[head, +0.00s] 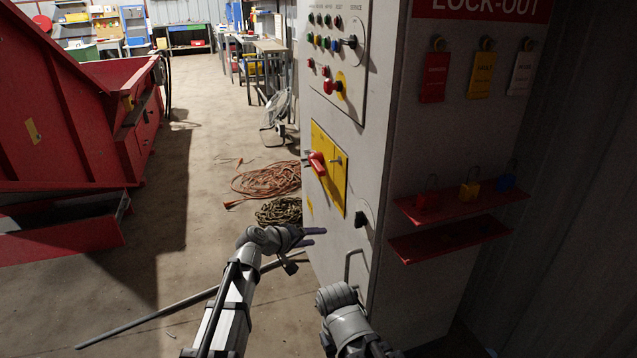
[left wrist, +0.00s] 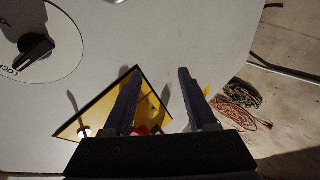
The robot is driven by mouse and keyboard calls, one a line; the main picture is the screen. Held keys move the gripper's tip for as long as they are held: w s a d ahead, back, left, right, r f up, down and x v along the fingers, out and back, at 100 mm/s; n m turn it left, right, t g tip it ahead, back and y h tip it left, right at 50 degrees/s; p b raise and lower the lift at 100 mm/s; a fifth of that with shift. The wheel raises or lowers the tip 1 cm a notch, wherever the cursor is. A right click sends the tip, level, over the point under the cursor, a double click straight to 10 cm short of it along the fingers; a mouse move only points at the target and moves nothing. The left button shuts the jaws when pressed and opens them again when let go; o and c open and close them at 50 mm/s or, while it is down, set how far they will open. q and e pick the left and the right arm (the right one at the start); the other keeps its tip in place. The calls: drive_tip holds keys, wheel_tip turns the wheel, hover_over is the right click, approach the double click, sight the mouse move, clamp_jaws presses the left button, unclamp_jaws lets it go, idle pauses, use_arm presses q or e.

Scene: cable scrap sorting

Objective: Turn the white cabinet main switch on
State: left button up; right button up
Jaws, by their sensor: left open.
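The white cabinet (head: 385,140) stands right of centre in the head view. Its main switch, a red handle (head: 317,163), sits on a yellow plate (head: 330,180) on the cabinet's front face. My left gripper (head: 318,236) is open and empty, below the plate and apart from the handle. In the left wrist view the left gripper's fingers (left wrist: 160,72) are spread, with the yellow plate (left wrist: 85,118) behind the left finger. Only a bit of the red handle (left wrist: 143,131) shows there, mostly hidden by the gripper. My right arm shows low in the head view, without visible fingers.
A black rotary knob (head: 360,219) sits below the plate; it also shows in the left wrist view (left wrist: 37,47). A metal door handle (head: 348,266) is lower. A button panel (head: 335,50) is above. Padlock shelves (head: 460,207) jut from the cabinet's side. Cable coils (head: 268,180) lie on the floor.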

use_arm(q)
drive_tip(key=w+r+n+t, duration=0.4)
drive_tip(key=w+r, duration=0.2)
drive_tip(key=w, duration=0.3)
drive_tip(key=n+t, duration=0.3)
drive_tip(key=n, duration=0.1)
approach(316, 171)
drive_tip(key=w+d, duration=0.2)
drive_tip(key=shift+w+d, duration=0.2)
drive_tip(key=shift+d, duration=0.1)
drive_tip(key=shift+n+y, duration=0.3)
drive_tip(key=shift+n, duration=0.2)
drive_tip(key=shift+a+r+x, duration=0.1)
drive_tip(key=shift+a+x, duration=0.05)
drive_tip(key=shift+x, duration=1.9)
drive_tip(key=shift+a+r+x, duration=0.1)
drive_tip(key=shift+a+x, duration=0.05)
drive_tip(key=shift+x, duration=1.85)
drive_tip(key=shift+w, duration=0.1)
drive_tip(key=shift+c, duration=0.3)
clamp_jaws()
